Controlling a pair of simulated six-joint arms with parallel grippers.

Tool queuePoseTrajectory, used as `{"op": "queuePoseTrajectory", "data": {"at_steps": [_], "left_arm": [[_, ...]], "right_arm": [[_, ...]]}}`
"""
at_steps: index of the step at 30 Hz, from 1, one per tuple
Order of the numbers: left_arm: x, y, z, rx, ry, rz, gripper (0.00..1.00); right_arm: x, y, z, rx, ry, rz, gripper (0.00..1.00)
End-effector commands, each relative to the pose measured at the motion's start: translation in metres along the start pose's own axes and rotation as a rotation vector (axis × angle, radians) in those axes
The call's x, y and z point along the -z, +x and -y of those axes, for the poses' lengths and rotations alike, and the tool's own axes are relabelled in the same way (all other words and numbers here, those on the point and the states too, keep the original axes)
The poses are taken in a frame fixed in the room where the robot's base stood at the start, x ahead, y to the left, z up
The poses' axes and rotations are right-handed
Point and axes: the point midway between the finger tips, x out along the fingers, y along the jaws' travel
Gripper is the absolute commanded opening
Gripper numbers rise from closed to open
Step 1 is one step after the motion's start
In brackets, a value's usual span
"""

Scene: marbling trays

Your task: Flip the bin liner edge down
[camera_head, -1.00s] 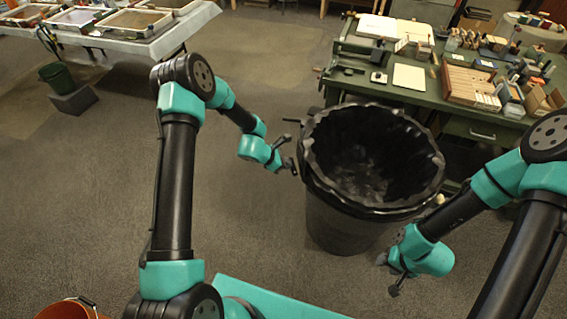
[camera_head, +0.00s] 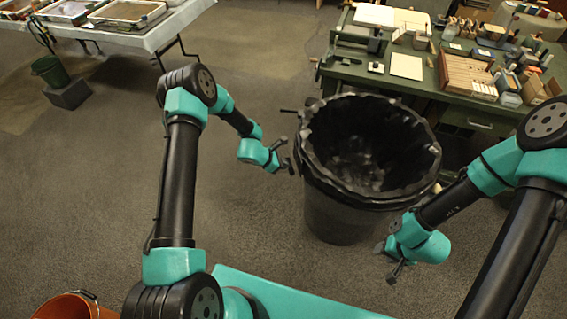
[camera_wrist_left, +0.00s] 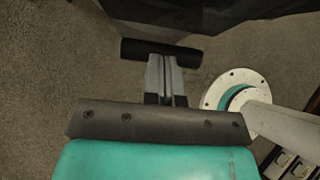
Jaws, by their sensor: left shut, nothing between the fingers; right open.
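A dark bin (camera_head: 338,222) stands on the floor in the middle of the head view. A black bin liner (camera_head: 372,190) lines it, and its crumpled edge lies folded over the rim all around what I can see. My left gripper (camera_head: 287,163) is at the bin's left side, just off the liner edge; it is shut and empty. In the left wrist view the shut left fingers (camera_wrist_left: 165,75) point toward the dark bin and liner at the top. My right gripper (camera_head: 392,268) is open, low by the bin's front right side, apart from the liner.
A green workbench (camera_head: 340,68) with boxes and tools stands close behind the bin. A table with trays (camera_head: 165,35) is at the back left, with a green bucket (camera_head: 47,72) beside it. An orange bucket (camera_head: 62,308) is at the bottom left. The floor left of the bin is clear.

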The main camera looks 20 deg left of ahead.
Motion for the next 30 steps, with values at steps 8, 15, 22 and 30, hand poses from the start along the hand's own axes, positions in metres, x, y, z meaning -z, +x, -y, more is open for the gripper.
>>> {"op": "queuePoseTrajectory", "data": {"at_steps": [8,15,22,30], "left_arm": [[0.002,-0.001,0.002,0.002,-0.001,-0.004,0.00],[-0.002,-0.024,0.001,0.003,0.004,-0.001,0.00],[-0.004,-0.065,0.000,0.003,0.005,-0.001,0.00],[-0.004,-0.112,0.000,0.004,0.006,0.000,0.00]], "right_arm": [[0.000,0.000,0.000,0.000,0.000,0.000,0.43],[0.000,0.000,0.000,0.000,0.000,0.000,0.43],[0.000,0.000,0.000,0.000,0.000,0.000,0.43],[0.000,0.000,0.000,0.000,0.000,0.000,0.43]]}}
